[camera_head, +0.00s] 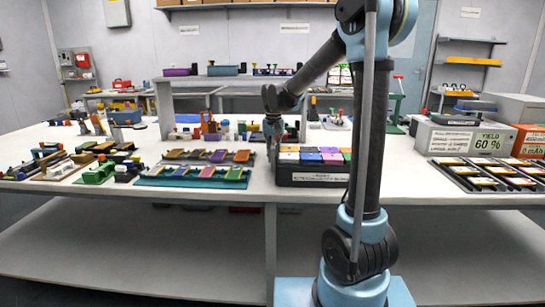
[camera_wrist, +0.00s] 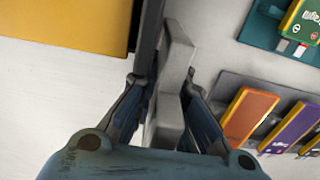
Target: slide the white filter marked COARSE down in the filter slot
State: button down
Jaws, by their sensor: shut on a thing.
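My gripper (camera_head: 272,135) is low over the table, just left of a black box. In the wrist view my gripper (camera_wrist: 167,92) has its fingers closed on the two sides of a pale grey, stepped piece (camera_wrist: 178,58), seen nearly edge-on. I see no lettering on this piece, so I cannot tell whether it is the filter marked COARSE. I cannot make out the filter slot in either view.
The black box (camera_head: 312,176), with a white label and coloured pieces on top, stands right of my gripper. Trays of coloured cells (camera_head: 195,172) lie to its left. A grey YIELD box (camera_head: 465,138) stands at the right. White table shows around these.

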jog(key=shift+f, duration=0.1)
jog(key=c, duration=2.1)
grip_release()
jog(key=shift+f, duration=0.1)
jog(key=o, duration=0.4)
jog(key=shift+o, duration=0.2)
